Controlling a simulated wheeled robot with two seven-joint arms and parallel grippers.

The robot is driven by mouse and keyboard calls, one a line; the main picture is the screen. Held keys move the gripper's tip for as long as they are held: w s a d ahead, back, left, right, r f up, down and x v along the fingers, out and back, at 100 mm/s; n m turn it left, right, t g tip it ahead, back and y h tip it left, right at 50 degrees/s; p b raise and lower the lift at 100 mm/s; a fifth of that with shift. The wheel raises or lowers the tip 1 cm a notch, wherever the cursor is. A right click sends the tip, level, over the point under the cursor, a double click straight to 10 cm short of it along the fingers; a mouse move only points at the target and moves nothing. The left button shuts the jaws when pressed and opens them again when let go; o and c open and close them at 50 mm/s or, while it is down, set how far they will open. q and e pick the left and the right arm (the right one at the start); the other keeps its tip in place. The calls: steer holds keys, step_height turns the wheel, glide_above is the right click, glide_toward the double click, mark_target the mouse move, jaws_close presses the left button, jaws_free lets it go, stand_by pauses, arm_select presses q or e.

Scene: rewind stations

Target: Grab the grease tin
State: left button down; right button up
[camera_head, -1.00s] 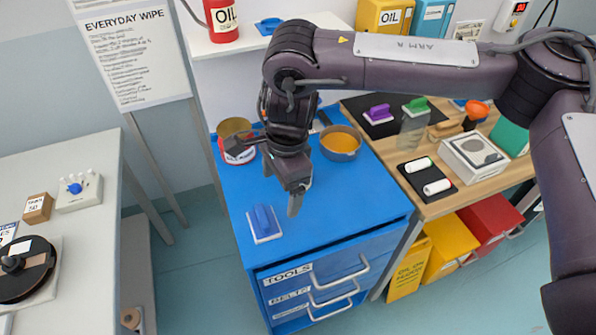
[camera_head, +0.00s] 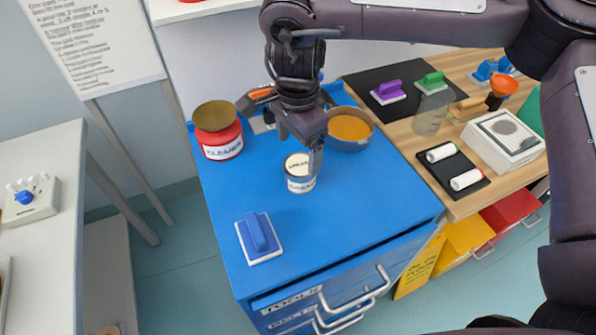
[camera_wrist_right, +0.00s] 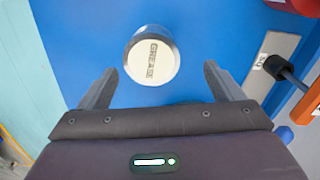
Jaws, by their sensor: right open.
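The grease tin (camera_head: 299,184) is a small silver tin with a cream lid, upright on the blue cabinet top. Its lid reads GREASE in the right wrist view (camera_wrist_right: 152,61). My right gripper (camera_head: 284,146) is above and just behind the tin in the head view, partly covering its right side. In the right wrist view the two fingers (camera_wrist_right: 160,80) are spread apart with nothing between them, and the tin sits just ahead of the fingertips, apart from them. My left gripper is not in view.
A red cleaner tin (camera_head: 222,142) stands at the left back and an orange-filled bowl (camera_head: 350,129) at the right back. A blue-handled pad (camera_head: 259,238) lies near the front left. The cabinet top (camera_head: 355,215) is clear at the front right.

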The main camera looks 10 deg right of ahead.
mark_target(302, 163)
steer(key=shift+f, duration=0.5)
steer(key=f, duration=0.1)
steer(key=f+p, duration=0.1)
steer(key=f, duration=0.1)
steer(key=s+f, duration=0.1)
steer(key=f, duration=0.1)
steer(key=shift+d+f+p, duration=0.1)
steer(key=shift+d+p, duration=0.2)
steer(key=shift+p, duration=0.1)
steer(key=shift+f, duration=0.3)
steer(key=c, duration=1.1)
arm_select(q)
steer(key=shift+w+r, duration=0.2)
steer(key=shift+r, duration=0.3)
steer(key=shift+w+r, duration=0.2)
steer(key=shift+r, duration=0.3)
arm_select(e)
steer(key=shift+r, duration=0.1)
steer(key=shift+c, duration=0.5)
steer(key=shift+w+r, duration=0.1)
